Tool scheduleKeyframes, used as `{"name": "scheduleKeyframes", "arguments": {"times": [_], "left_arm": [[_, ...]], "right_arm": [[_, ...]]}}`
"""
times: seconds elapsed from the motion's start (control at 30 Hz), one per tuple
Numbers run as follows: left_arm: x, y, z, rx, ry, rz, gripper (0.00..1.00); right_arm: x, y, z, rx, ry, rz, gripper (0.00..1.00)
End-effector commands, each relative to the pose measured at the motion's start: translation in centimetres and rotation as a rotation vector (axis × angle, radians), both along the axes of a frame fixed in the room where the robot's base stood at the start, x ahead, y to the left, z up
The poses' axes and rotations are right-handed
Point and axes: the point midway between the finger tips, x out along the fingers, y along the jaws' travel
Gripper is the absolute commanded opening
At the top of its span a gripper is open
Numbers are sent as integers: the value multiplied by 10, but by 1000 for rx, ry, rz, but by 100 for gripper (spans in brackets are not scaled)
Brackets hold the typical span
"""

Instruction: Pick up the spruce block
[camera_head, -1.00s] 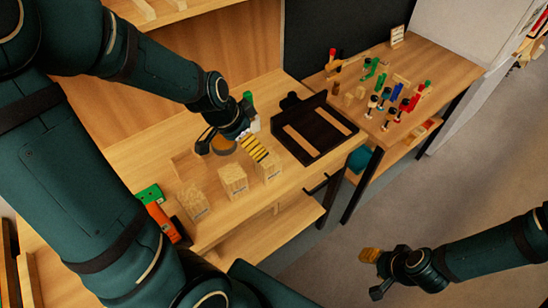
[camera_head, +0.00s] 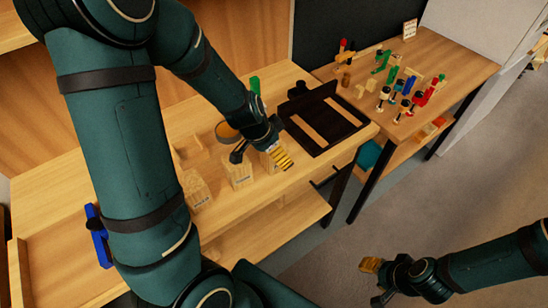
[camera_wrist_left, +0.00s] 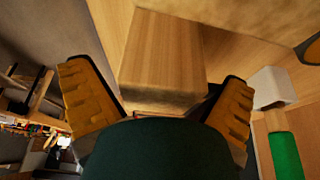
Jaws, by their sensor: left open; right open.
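Several pale wooden blocks stand in a row on the bench: a left block (camera_head: 197,190), a middle block (camera_head: 240,172), and a right block (camera_head: 269,163) partly hidden by my left gripper (camera_head: 262,157). Their labels are too small to read, so I cannot tell which is spruce. My left gripper is open, reaching down at the right block. In the left wrist view, a wooden block (camera_wrist_left: 162,60) sits between its two spread yellow-padded fingers, with no clear contact. My right gripper (camera_head: 374,282) is open and empty over the floor at lower right.
A dark tray (camera_head: 345,117) with pale strips lies just right of the left gripper. A round amber-topped item (camera_head: 228,131) and a green-topped bottle (camera_head: 255,85) stand behind it. A side table (camera_head: 455,72) holds several small coloured tools.

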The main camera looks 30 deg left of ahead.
Motion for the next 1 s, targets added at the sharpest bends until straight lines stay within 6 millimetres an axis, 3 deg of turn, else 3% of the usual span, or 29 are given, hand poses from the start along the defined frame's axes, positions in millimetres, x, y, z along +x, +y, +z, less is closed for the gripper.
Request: {"name": "scheduleKeyframes", "arguments": {"times": [0.27,0.37,0.5,0.83,1.0], "left_arm": [[1,-1,-3,0,0,0,100],[1,-1,-3,-1,0,0,72],[1,-1,-3,-1,0,0,24],[1,-1,-2,0,-1,0,24],[2,-1,15,-1,-3,-1,24]], "right_arm": [[-1,0,-1,0,2,2,47],[-1,0,-1,0,2,2,47],[-1,0,-1,0,2,1,47],[-1,0,-1,0,2,1,47],[2,0,9,-1,-3,-2,47]]}}
